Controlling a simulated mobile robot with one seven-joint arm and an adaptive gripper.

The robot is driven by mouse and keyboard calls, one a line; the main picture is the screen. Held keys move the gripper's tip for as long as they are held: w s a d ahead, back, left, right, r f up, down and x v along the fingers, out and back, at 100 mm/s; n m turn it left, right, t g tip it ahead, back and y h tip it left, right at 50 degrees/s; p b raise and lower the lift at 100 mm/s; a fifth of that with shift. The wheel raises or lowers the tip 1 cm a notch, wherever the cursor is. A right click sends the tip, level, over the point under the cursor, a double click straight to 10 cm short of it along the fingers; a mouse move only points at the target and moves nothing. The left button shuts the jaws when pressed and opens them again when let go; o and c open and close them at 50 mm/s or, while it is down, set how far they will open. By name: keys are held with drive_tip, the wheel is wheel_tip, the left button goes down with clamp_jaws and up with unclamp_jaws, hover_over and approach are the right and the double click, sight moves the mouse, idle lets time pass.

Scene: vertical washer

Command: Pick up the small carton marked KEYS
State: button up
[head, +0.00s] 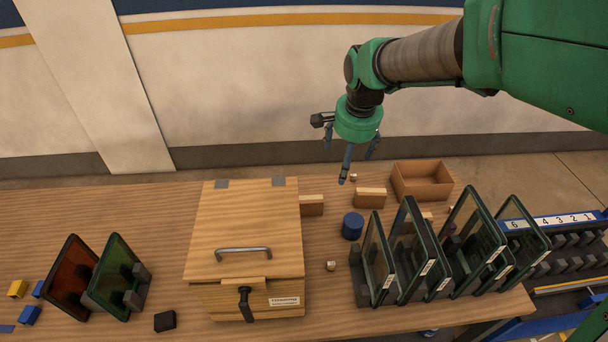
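No marking KEYS is readable in the head view. Two small brown cartons with pale tops stand at the back of the table: one carton (312,207) right beside the wooden box, another carton (369,200) further right. A third small pale item (427,216) shows only partly behind the glass panels. My gripper (350,160) hangs fingers down above the table's back edge, over the area between the two cartons. Its fingers are spread apart with nothing between them, so it is open and empty. It appears apart from both cartons.
A lidded wooden box (245,240) with a handle stands mid-table. A blue cylinder (352,226), tiny cubes (331,265) and an open brown tray (422,182) are nearby. Upright glass panels (410,255) crowd the right. Dark panels (115,275) stand left. The back left is clear.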

drive_tip(key=w+a+f+m+g, duration=0.1)
drive_tip(key=w+a+f+m, duration=0.3)
drive_tip(key=w+f, duration=0.75)
drive_tip(key=m+g+p, duration=0.1)
drive_tip(key=m+g, duration=0.1)
drive_tip(key=m, duration=0.2)
approach(308, 205)
drive_tip(key=w+r, duration=0.1)
drive_tip(key=r, duration=0.1)
drive_tip(key=shift+w+f, duration=0.2)
drive_tip(key=shift+f, duration=0.1)
drive_tip(key=shift+f+b, duration=0.4)
drive_tip(key=shift+f, duration=3.9)
drive_tip(key=shift+f, duration=0.1)
drive_tip(key=shift+f+b, duration=0.4)
drive_tip(key=shift+f, duration=2.1)
